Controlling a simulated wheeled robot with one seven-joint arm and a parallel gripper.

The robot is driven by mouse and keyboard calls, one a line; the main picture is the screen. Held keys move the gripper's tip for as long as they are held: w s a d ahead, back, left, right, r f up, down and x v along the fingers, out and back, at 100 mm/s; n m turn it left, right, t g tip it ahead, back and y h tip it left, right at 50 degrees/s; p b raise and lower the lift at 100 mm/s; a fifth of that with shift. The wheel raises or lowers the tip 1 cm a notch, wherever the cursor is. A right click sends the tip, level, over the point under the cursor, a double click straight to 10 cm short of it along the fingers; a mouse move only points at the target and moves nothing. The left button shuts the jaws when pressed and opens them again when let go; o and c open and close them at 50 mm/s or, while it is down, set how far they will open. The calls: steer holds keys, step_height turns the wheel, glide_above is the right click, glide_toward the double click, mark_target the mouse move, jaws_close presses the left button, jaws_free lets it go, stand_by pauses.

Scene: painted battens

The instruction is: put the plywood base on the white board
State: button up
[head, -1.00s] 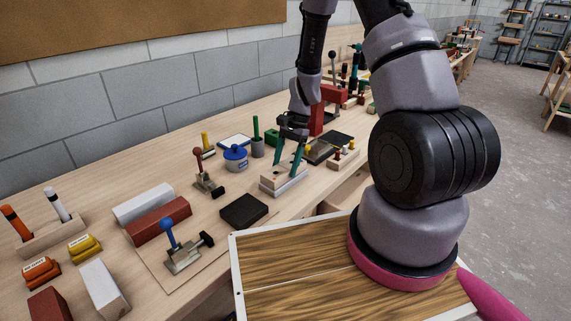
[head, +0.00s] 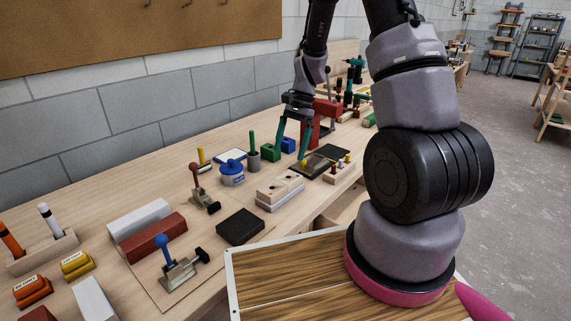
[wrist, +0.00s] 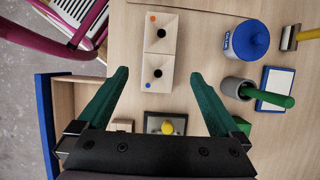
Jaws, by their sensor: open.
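The plywood base (head: 281,186) is a pale wooden piece with two dark holes and a seam across its middle. My gripper (head: 290,152) is open and empty, above and behind the base in the head view. In the wrist view its green fingers (wrist: 160,75) are spread wider than the base, with clear gaps on both sides.
A black block (head: 240,227) is in front. A dark plate with a yellow knob (wrist: 168,127) lies near my fingers.

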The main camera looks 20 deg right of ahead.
steer(key=s+d+r+n+t, duration=0.1)
steer(key=s+r+n+t, duration=0.15)
steer(key=r, duration=0.75)
steer(key=s+r+n+t, duration=0.1)
steer(key=s+r+t, duration=0.15)
steer(key=r, duration=0.75)
steer(key=s+d+r+n+t+h, duration=0.1)
steer(key=s+r+n+t, duration=0.2)
steer(key=s+r, duration=0.7)
steer(key=s+t, duration=0.1)
steer(key=s, duration=0.2)
steer(key=shift+s+d+r+t+h, duration=0.2)
steer(key=shift+d+r+t+h, duration=0.1)
steer(key=shift+t+h, duration=0.1)
steer(key=shift+n, duration=0.25)
